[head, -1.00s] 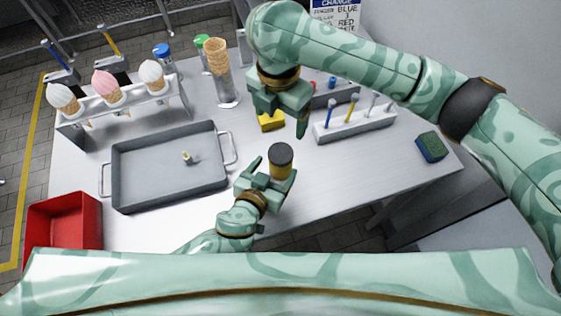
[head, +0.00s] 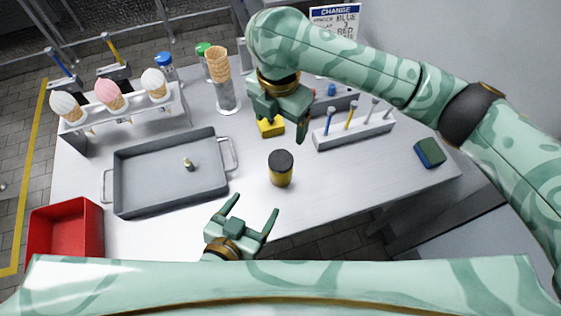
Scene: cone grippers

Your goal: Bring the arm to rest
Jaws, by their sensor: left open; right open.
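My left gripper (head: 250,215) is open and empty near the table's front edge. It is below and left of a yellow jar with a dark lid (head: 281,168), and apart from it. The jar stands upright on the white table (head: 350,178). My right gripper (head: 290,128) is open, with its arm coming in from the right. It is over the back middle of the table, close to a yellow block (head: 270,127) that it partly overlaps in view. I cannot tell whether it touches the block.
A grey tray (head: 122,192) with a small object inside lies left. A red bin (head: 66,206) stands front left. A rack (head: 72,144) holds ice cream cones at the back left. A holder with colored sticks (head: 355,131) and a blue-green sponge (head: 429,153) are right.

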